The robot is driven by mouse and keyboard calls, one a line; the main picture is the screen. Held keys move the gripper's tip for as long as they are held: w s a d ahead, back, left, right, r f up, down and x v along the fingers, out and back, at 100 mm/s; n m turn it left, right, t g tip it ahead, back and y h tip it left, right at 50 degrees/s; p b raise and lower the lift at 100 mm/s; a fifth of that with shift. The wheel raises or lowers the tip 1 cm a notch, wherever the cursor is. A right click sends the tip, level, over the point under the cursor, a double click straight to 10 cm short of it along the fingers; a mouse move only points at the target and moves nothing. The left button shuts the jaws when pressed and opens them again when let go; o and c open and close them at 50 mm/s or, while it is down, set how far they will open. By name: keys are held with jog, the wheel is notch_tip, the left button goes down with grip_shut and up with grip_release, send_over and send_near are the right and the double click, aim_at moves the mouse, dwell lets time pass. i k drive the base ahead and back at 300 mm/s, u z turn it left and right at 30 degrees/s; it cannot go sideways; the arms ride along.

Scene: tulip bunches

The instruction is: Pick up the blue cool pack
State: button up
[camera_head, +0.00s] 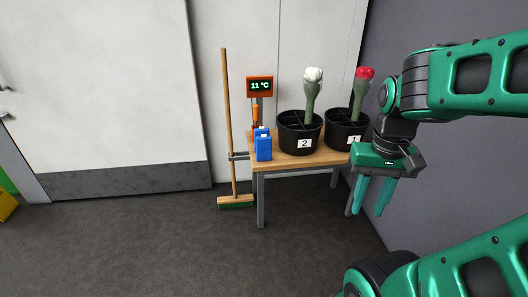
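The blue cool pack (263,147) stands upright near the left front of the small wooden table (281,165). It looks like an upright blue block with a lighter patch. My gripper (371,208) is to the right of the table, pointing down, with its green fingers apart and nothing visible between them. It is well apart from the blue pack.
Black bucket 2 (299,139) with white tulips (313,78) and bucket 1 (347,134) with red tulips (364,74) stand right of the pack. An orange-handled item (256,115) and a temperature display (260,87) are behind it. A broom (230,120) leans left. Floor in front is clear.

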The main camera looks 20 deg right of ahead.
aim_at(263, 143)
jog(key=z, duration=0.05)
jog(key=i, duration=1)
jog(key=u, duration=0.05)
